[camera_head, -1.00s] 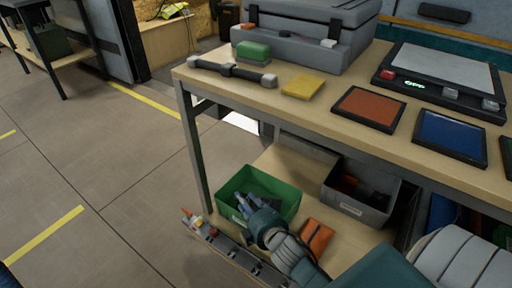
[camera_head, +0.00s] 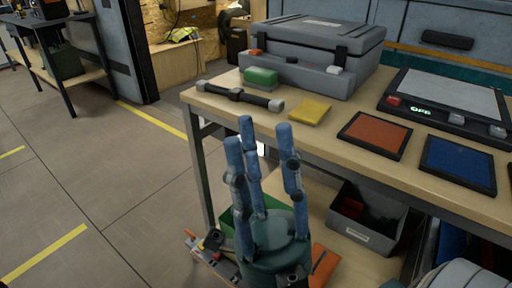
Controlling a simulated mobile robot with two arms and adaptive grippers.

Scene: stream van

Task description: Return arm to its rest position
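My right gripper (camera_head: 262,142) rises from the bottom middle of the head view, in front of the workbench's left end. Its blue fingers point up and stand apart, with nothing between them, so it is open and empty. Its dark green palm hides most of the green bin (camera_head: 228,217) on the lower shelf. My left gripper is not in view.
The workbench top (camera_head: 330,118) holds a grey case (camera_head: 318,48), a green block (camera_head: 260,75), a dark bar (camera_head: 240,96), a yellow pad (camera_head: 310,111), coloured panels and a scale-like device (camera_head: 445,98). A grey bin (camera_head: 365,222) stands below. The floor (camera_head: 120,180) at left is clear.

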